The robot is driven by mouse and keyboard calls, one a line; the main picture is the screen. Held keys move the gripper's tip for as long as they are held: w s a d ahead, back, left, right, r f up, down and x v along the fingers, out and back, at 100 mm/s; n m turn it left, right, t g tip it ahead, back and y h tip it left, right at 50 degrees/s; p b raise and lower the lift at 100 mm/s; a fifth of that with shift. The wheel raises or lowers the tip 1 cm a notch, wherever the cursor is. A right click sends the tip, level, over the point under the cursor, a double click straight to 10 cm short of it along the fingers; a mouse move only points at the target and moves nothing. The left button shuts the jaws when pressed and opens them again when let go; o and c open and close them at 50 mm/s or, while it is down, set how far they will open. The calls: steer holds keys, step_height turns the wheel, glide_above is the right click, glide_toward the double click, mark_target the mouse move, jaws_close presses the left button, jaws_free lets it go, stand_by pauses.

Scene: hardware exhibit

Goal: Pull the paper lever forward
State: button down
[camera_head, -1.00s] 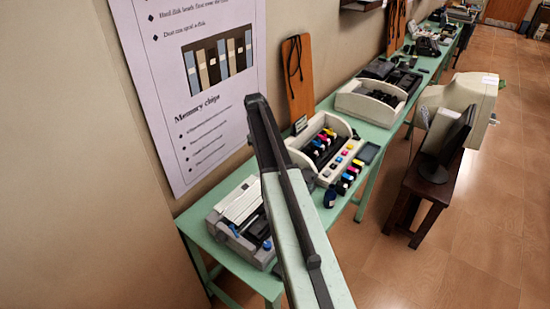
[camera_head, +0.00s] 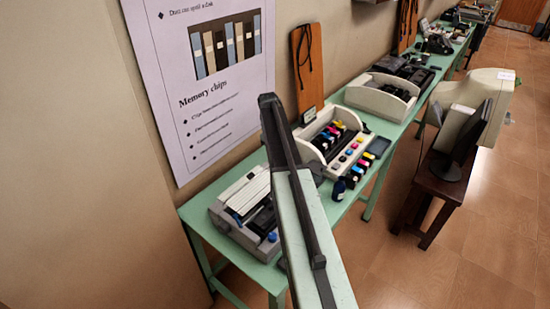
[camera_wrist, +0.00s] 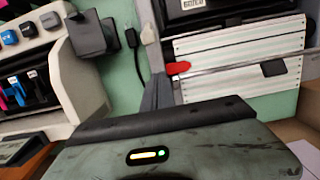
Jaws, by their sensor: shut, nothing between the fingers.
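A pale grey printer (camera_head: 247,212) stands at the near end of the green table in the head view, with a blue knob at its front corner. In the wrist view, the printer's ribbed white top (camera_wrist: 245,55) fills the upper right. A small red lever-like piece (camera_wrist: 179,68) sticks out at its left edge; I take it for the paper lever. My gripper (camera_wrist: 160,78) shows as shut grey fingers just left of and below the red piece. I cannot tell whether they touch. In the head view, my arm hides the gripper.
A white display tray with ink cartridges (camera_head: 311,133) stands beyond the printer on the green table (camera_head: 200,212). A small dark bottle (camera_head: 338,190) stands near the table's front edge. A dark wooden stool (camera_head: 447,183) bears a monitor. Open floor lies right of the table.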

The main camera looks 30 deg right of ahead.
steer(key=f+b, duration=0.2)
steer(key=f, duration=0.1)
steer(key=shift+s+d+f, duration=0.15)
steer(key=shift+s+f, duration=0.05)
steer(key=shift+s, duration=0.2)
steer(key=s+r+p, duration=0.2)
steer(key=shift+s+d+r+p, duration=0.2)
steer(key=shift+d+r+p, duration=0.1)
steer(key=shift+d+r, duration=0.05)
steer(key=shift+s+d+r, duration=0.1)
steer(key=shift+s+r, duration=0.05)
steer(key=shift+s, duration=0.1)
steer(key=shift+d, duration=0.1)
steer(key=shift+a, duration=0.4)
